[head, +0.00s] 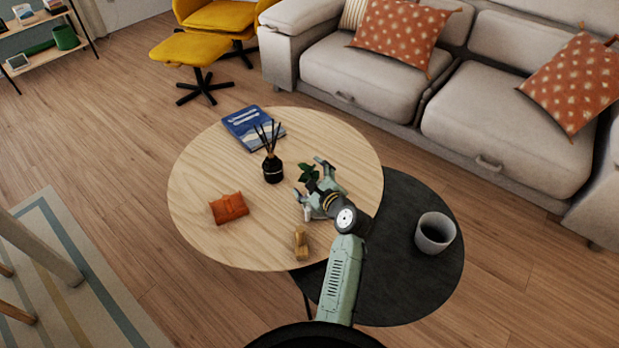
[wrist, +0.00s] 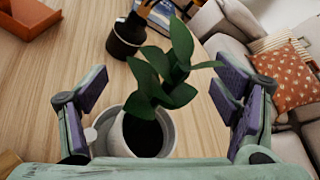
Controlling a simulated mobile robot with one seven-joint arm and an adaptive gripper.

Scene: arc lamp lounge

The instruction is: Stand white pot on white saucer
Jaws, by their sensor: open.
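The white pot (wrist: 145,138) holds a leafy green plant and dark soil. In the wrist view it stands within the rim of the white saucer (wrist: 169,129), which shows around it. The pot looks upright, but its base is hidden, so I cannot see how it rests. In the head view my gripper (head: 310,180) covers most of the pot and saucer, and the plant's leaves show beside it. My gripper (wrist: 160,98) is open, with one finger on each side of the pot and plant and visible gaps to both.
A lower dark table (head: 405,285) bears a grey cup (head: 434,233). A sofa (head: 500,130) stands behind.

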